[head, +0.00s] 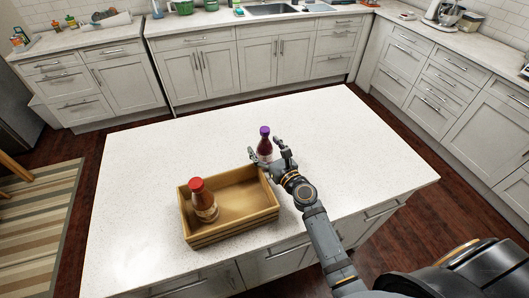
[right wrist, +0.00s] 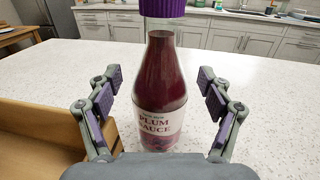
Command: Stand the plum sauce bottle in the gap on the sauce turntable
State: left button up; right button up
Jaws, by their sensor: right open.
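The plum sauce bottle (head: 265,147) has a purple cap, dark contents and a pale label. It stands upright on the white island top (head: 330,130), just behind the wooden crate's right end. My right gripper (head: 267,155) is open, with its fingers on either side of the bottle. In the right wrist view the bottle (right wrist: 162,80) stands between the open fingers (right wrist: 160,88), with clear space on both sides, and its label reads plum sauce. The cap top is cut off there. I cannot make out the sauce turntable in either view. My left gripper is not in view.
The wooden crate (head: 225,232) sits on the island, close to my right gripper. A sauce bottle with a red cap (head: 203,200) stands in its left part; the rest looks empty. The island top is clear to the left, behind and to the right.

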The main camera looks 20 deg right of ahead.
aim_at(267, 139)
jog(key=shift+s, duration=0.1)
jog(key=c, duration=0.4)
jog(key=shift+r, duration=0.1)
grip_shut()
jog(key=r+p, duration=0.2)
jog(key=r, duration=0.1)
jog(key=r+p, duration=0.1)
jog(key=shift+s+r+p, duration=0.25)
jog(key=shift+p, duration=0.05)
jog(key=s+r+p, duration=0.1)
jog(key=s+r, duration=0.3)
jog(key=s, duration=0.2)
jog(key=s+d+r+p, duration=0.1)
jog(key=s+r+p, duration=0.1)
jog(key=s+r, duration=0.2)
jog(key=v, duration=0.3)
jog(key=shift+s+a+r, duration=0.2)
jog(key=shift+s, duration=0.05)
